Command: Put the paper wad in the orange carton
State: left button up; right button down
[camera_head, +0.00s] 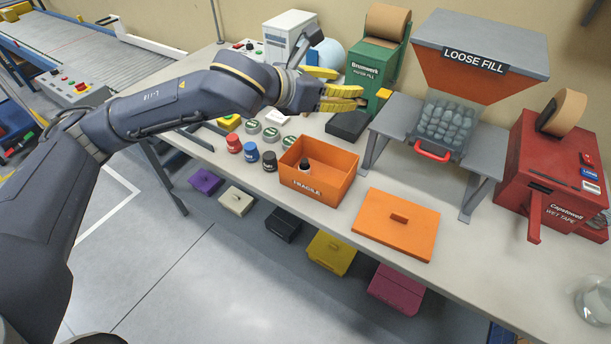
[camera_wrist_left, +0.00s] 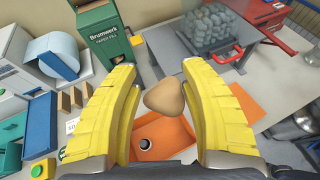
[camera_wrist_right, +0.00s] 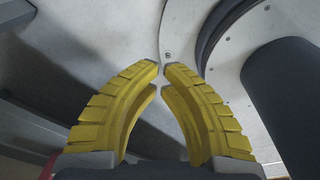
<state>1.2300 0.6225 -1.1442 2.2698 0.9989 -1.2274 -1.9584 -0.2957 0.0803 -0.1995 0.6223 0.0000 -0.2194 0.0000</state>
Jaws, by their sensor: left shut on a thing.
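My left gripper (camera_head: 350,84) is above the table behind the orange carton (camera_head: 322,192). In the left wrist view it is shut on a brown paper wad (camera_wrist_left: 165,98), held between its yellow fingers. The wad cannot be made out in the head view. The carton is open on top, marked FRAGILE, with a small dark-capped bottle (camera_head: 305,166) inside. The carton also shows below the wad in the left wrist view (camera_wrist_left: 150,156). My right gripper (camera_wrist_right: 162,68) is empty, its fingertips almost touching; it is outside the head view.
An orange lid (camera_head: 390,234) lies right of the carton. Several small jars (camera_head: 252,150) stand to its left. A green paper-fill machine (camera_head: 374,66), a loose-fill hopper (camera_head: 470,85) and a red wet-tape machine (camera_head: 548,165) stand behind and right. Colored boxes lie below the table's front edge.

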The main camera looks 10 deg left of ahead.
pick_arm(q)
notch_tip(320, 180, down, 20)
jog(key=shift+w, duration=0.15)
dwell(0.8)
jog(key=shift+f, duration=0.65)
jog(key=o, duration=0.5)
jog(key=shift+r, duration=0.2)
jog(key=v, duration=1.2)
jog(key=shift+r, duration=0.45)
